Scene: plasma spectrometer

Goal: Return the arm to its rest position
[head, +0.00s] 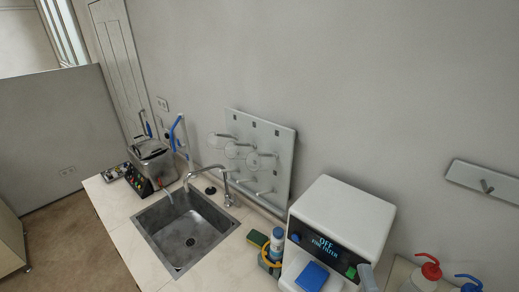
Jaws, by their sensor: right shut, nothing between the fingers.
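A small grey part at the bottom edge, in front of the white spectrometer, looks like the tip of my right gripper (368,278). It is shut, with nothing seen between its fingers. It overlaps the lower right front of the spectrometer (345,215) in the picture; I cannot tell whether they touch. The rest of my right arm is out of frame. My left gripper and arm are not in view. The spectrometer's display (325,247) reads "OFF" and "FINE FILTER".
A sink (185,232) with a tap (225,185) is left of the spectrometer. A drying rack (262,150) hangs behind. Bottles (277,243) stand beside the spectrometer. Red-capped (425,275) and blue-capped wash bottles (468,286) stand at right. A metal bath (152,165) sits far left.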

